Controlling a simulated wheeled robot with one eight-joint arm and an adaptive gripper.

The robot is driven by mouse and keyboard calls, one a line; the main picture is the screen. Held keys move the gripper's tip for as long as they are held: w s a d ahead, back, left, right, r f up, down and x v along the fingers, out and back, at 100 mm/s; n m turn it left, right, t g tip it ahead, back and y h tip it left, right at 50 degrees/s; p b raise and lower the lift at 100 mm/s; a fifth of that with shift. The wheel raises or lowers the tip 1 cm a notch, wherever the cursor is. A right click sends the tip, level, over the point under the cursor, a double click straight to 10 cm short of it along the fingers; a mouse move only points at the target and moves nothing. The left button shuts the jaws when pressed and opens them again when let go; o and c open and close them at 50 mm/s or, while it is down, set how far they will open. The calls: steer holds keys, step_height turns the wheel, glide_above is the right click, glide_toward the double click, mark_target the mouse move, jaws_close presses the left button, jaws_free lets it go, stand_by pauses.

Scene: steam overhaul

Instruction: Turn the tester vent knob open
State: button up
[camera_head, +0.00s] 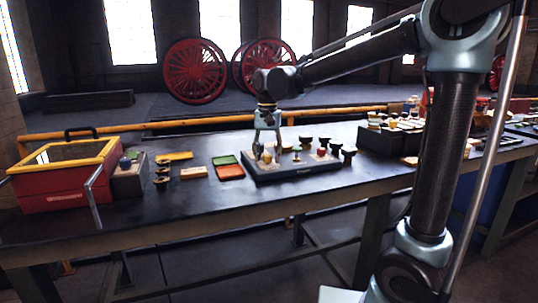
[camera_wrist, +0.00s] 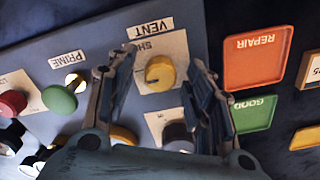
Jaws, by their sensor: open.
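The tester (camera_head: 300,173) is a dark, low panel on the bench, with several knobs on top. In the wrist view the vent knob (camera_wrist: 160,73) is a round yellow knob on a pale plate, beside a "VENT" label (camera_wrist: 150,28). Part of the word on the plate shows as "SH". My gripper (camera_wrist: 164,62) is open and points down at the panel, with one finger on each side of the vent knob in the picture. I cannot tell whether the fingers touch it. In the head view my gripper (camera_head: 267,155) stands over the tester's left end.
A green knob (camera_wrist: 60,98) by a "PRIME" label and a red knob (camera_wrist: 12,102) sit left of the vent knob. An orange "REPAIR" tray (camera_wrist: 255,58) and green "GOOD" tray (camera_wrist: 254,114) lie right. A red box (camera_head: 60,191) stands at the bench's left end.

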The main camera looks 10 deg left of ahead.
steer(key=shift+c, duration=0.6)
steer(key=c, duration=1)
steer(key=shift+o, duration=0.2)
steer(key=shift+n, duration=0.3)
steer(key=n, duration=0.4)
steer(key=shift+d, duration=0.1)
steer(key=n, duration=0.4)
steer(key=shift+n, duration=0.4)
steer(key=n, duration=0.4)
steer(key=shift+w+d+n, duration=0.1)
steer(key=shift+n, duration=0.2)
steer(key=shift+w+n, duration=0.1)
steer(key=shift+n, duration=1.8)
